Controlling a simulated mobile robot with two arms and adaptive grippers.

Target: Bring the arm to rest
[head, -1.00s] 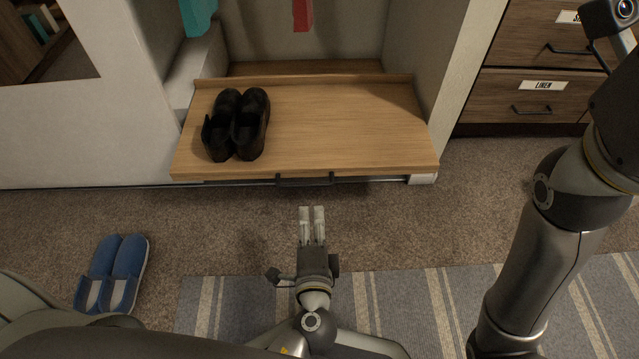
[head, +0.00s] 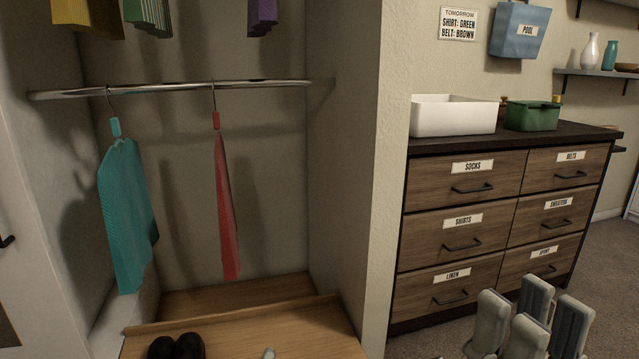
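My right gripper (head: 530,318) is at the lower right of the head view, with its grey fingers pointing up. The fingers stand apart with a gap between them, and nothing is held there. It is in front of the lower drawers of the dresser and appears clear of them. A small pale tip (head: 268,353) at the bottom edge, over the wooden shelf, looks like part of my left gripper; the rest is out of frame, so its opening cannot be judged.
The wardrobe shelf (head: 290,330) holds black shoes (head: 177,347). A teal garment (head: 127,215) and a red one (head: 227,205) hang from the rail (head: 180,87). The dresser (head: 457,205) carries a white box (head: 455,115) and a green box (head: 532,116). Carpet shows at right.

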